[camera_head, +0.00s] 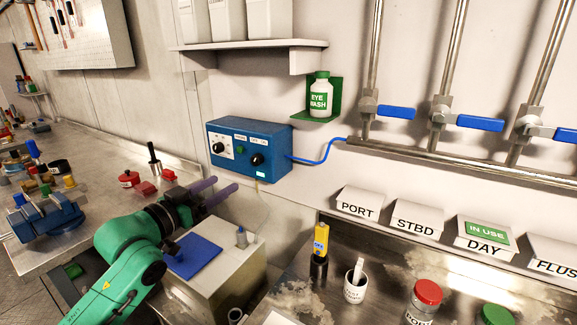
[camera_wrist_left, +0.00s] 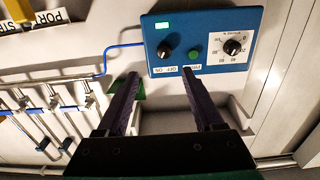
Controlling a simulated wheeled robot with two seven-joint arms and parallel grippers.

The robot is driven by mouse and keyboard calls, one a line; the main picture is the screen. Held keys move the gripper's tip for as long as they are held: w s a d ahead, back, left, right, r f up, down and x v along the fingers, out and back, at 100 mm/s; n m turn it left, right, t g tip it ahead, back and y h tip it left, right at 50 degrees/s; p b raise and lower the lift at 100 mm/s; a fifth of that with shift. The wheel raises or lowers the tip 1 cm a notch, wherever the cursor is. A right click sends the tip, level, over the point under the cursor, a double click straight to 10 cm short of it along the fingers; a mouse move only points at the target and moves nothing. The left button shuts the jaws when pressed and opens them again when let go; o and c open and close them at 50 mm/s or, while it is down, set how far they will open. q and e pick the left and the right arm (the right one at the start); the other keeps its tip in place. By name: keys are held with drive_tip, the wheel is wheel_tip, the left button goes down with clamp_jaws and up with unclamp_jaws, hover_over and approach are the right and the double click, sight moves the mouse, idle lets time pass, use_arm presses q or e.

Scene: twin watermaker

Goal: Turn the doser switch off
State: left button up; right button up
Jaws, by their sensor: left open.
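The blue doser box (camera_head: 274,136) is on the wall below the shelf. In the head view its black switch knob (camera_head: 257,159) is at the right of the front, with a green button (camera_head: 239,149) and a white-scaled dial (camera_head: 218,147) to its left. The left wrist view shows the box upside down, with the switch knob (camera_wrist_left: 165,50) beside OFF and ON labels and a lit pale green lamp (camera_wrist_left: 162,25). My left gripper (camera_head: 226,186) is open and empty, below and in front of the box, apart from it. My right gripper is not in view.
A green bracket holds an eye wash bottle (camera_head: 320,98) right of the box. A blue tube (camera_head: 322,158) runs to the pipes with blue-handled valves. A cluttered bench is at left.

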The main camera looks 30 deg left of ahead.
sight(254, 162)
use_arm(q)
drive_tip(key=w+p, duration=0.1)
drive_tip(key=w, duration=0.3)
drive_tip(key=w+p, duration=0.1)
drive_tip(key=w, duration=0.3)
drive_tip(key=w+a+p, duration=0.1)
drive_tip(key=w, duration=0.3)
drive_tip(key=shift+w+r, duration=0.2)
drive_tip(key=shift+r, duration=0.05)
drive_tip(key=shift+w+f, duration=0.15)
drive_tip(key=shift+w, duration=0.2)
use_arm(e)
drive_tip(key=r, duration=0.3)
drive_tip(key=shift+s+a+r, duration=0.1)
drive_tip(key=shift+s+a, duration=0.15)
use_arm(q)
drive_tip(key=shift+s, duration=0.1)
clamp_jaws()
